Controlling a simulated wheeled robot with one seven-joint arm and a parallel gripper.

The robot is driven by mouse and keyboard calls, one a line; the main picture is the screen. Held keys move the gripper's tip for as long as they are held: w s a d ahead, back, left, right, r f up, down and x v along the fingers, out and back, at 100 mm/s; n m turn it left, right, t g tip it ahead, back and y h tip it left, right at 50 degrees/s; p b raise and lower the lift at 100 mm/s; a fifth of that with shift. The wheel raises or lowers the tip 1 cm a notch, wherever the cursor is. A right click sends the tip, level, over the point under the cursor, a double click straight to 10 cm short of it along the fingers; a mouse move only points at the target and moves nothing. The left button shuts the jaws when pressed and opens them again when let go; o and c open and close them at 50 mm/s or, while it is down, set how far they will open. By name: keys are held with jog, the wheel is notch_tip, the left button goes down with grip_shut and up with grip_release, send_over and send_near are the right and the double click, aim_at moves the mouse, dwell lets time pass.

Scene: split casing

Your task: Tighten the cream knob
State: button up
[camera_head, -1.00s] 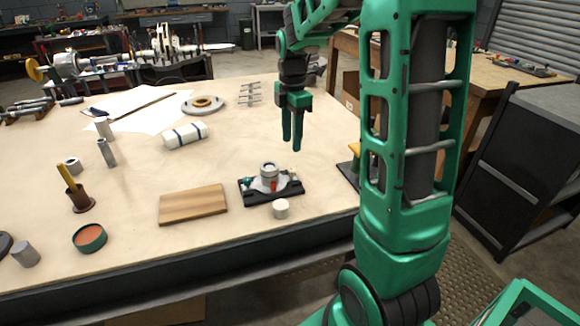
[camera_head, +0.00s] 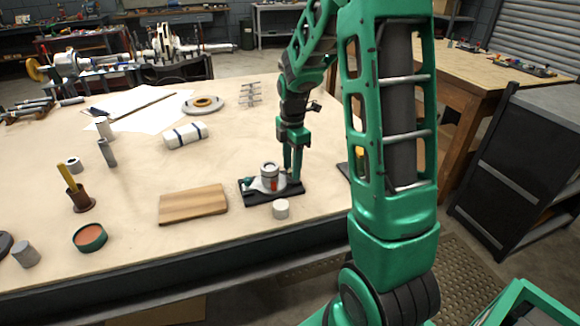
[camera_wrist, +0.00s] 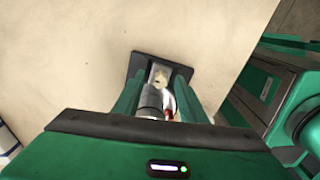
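The split casing (camera_head: 269,170) is a grey round body with a red part at its front, on a black base (camera_head: 256,198) near the table's front edge. It also shows in the wrist view (camera_wrist: 152,100). A small cream piece (camera_wrist: 158,77), which looks like the cream knob, shows between my fingers in the wrist view; in the head view that end of the casing is partly hidden by my fingers. My gripper (camera_head: 293,180) points down at the casing's right end. Its fingers (camera_wrist: 155,82) stand apart with a gap between them. I cannot tell whether they touch the knob.
A loose cream-white cylinder (camera_head: 280,209) stands just in front of the base. A wooden board (camera_head: 193,204) lies to the left. A brown cup with a yellow tool (camera_head: 80,199) and a green-rimmed dish (camera_head: 90,238) stand farther left.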

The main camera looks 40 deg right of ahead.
grip_shut()
